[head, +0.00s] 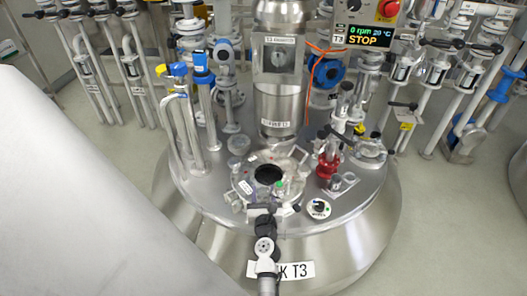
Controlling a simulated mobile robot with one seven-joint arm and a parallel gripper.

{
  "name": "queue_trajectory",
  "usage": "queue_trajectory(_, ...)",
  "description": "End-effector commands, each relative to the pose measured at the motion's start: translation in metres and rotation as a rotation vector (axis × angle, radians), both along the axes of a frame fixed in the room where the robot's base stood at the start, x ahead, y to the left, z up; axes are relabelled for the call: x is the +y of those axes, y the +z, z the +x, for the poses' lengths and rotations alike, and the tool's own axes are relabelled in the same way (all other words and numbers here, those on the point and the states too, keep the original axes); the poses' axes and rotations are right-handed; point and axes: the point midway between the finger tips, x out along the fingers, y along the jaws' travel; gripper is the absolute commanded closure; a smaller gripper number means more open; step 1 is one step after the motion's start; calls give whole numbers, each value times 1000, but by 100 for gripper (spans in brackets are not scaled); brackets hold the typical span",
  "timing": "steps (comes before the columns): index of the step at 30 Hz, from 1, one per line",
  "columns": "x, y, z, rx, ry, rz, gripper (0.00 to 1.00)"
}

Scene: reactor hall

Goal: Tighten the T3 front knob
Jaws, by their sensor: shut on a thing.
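The T3 vessel (215,205) fills the middle of the head view, with a steel domed top and a label ending in "K T3" on its front. A round hatch (240,183) with a dark centre sits on the dome, with small clamps and tags around its rim. My gripper (262,211) reaches up from the bottom edge to the front of this rim. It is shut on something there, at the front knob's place. The knob is mostly hidden by the gripper, so I cannot tell how far it is turned.
A steel stirrer column (278,100) rises behind the hatch. A red fitting (327,165) stands to its right, and a small round black-topped part (318,208) lies right of the gripper. Blue-capped pipes (202,75) stand at left. A display (364,37) reads 0 rpm, STOP.

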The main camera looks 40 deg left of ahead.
Motion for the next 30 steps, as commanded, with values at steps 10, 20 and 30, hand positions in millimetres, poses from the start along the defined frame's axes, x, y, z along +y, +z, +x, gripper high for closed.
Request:
queue_trajectory(10, 1, 5, 0, -1, -216, -2, 77)
queue_trajectory(20, 2, -2, 0, -4, -504, 3, 77)
queue_trajectory(30, 1, -3, 0, -5, -738, 3, 77)
